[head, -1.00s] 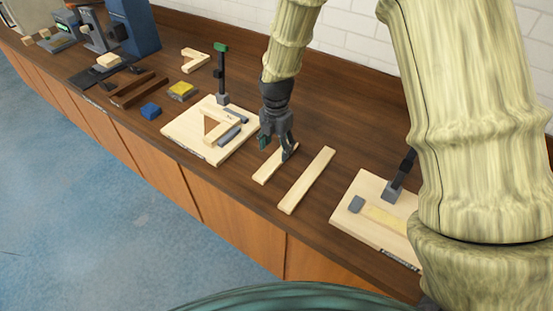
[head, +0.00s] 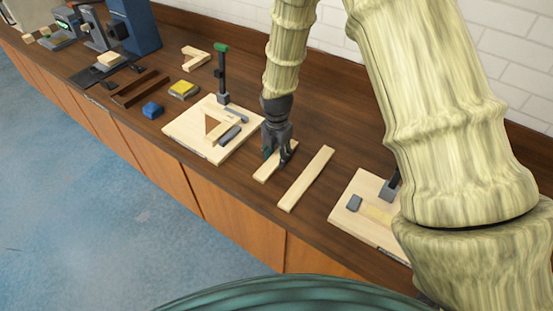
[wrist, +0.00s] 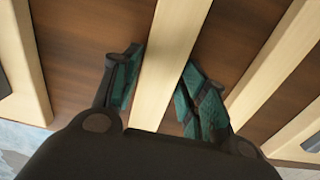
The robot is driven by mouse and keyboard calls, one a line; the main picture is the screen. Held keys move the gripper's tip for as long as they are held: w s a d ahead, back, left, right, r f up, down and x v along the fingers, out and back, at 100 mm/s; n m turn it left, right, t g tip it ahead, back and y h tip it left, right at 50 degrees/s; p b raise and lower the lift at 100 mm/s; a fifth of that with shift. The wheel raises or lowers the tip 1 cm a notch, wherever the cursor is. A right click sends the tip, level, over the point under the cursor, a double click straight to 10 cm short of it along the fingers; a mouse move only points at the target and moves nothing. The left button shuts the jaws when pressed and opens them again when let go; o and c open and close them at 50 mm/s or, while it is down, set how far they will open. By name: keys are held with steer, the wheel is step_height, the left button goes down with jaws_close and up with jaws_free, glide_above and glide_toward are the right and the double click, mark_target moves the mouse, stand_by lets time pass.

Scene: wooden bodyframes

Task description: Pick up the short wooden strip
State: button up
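The short wooden strip (head: 265,174) lies flat on the brown counter, left of a longer pale strip (head: 306,180). My gripper (head: 277,160) is down over the short strip and hides part of it in the head view. In the wrist view my gripper (wrist: 160,72) is open. Its two green-padded fingers stand on either side of the short strip (wrist: 169,65), with narrow gaps at the tips. The longer strip also shows in the wrist view (wrist: 272,62), right of the right finger.
A fixture board (head: 187,131) with a green-topped clamp stands left of the strips. Another clamp board (head: 350,228) is to the right. A blue block (head: 151,110) and a yellow-topped block (head: 183,89) lie farther left. A white brick wall runs behind.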

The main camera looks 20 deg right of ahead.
steer(key=c, duration=0.5)
steer(key=shift+r, duration=0.1)
